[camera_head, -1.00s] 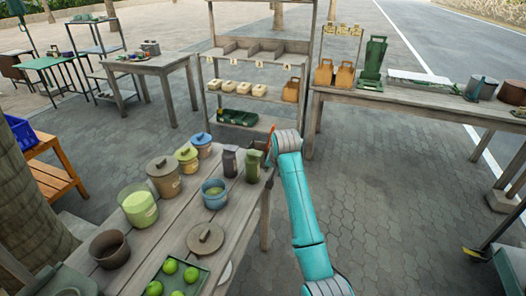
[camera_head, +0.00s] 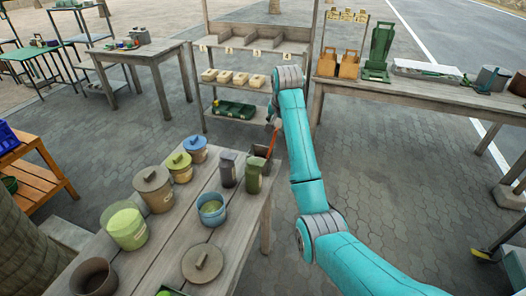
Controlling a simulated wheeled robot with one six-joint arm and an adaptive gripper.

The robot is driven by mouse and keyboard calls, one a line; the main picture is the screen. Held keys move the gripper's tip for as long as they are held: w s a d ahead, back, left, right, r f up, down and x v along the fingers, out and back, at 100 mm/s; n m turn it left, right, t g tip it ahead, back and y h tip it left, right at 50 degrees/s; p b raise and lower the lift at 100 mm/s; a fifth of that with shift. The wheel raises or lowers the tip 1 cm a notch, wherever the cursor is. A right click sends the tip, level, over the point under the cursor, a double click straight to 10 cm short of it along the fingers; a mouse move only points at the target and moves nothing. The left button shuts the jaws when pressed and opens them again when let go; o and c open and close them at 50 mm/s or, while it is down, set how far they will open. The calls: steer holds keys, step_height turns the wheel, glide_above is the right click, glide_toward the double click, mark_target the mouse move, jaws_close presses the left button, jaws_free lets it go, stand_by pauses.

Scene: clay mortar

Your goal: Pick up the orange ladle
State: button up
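The orange ladle shows as a thin upright orange-red shaft (camera_head: 272,143) at the far right corner of the near wooden table. It stands at a dark box-like holder (camera_head: 260,153), and its lower part is hidden. My teal arm reaches forward just right of it. A small greyish shape (camera_head: 275,122) shows at the top of the shaft, beside the arm. It may be part of my gripper or the ladle's end; I cannot tell which. The rest of my gripper is hidden by my arm, so its fingers and any contact with the ladle cannot be made out.
The near table (camera_head: 235,222) holds a dark jar (camera_head: 227,170), a green jar (camera_head: 253,174), a blue pot (camera_head: 211,209), several lidded pots and a round lid (camera_head: 202,263). A shelf rack (camera_head: 255,95) stands behind.

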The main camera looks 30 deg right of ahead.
mark_target(276, 130)
steer(key=x, duration=0.5)
steer(key=shift+s+x, duration=0.15)
steer(key=shift+x, duration=1.2)
steer(key=shift+s+x, duration=0.15)
steer(key=shift+x, duration=1.2)
steer(key=shift+a+f, duration=0.15)
jaws_close()
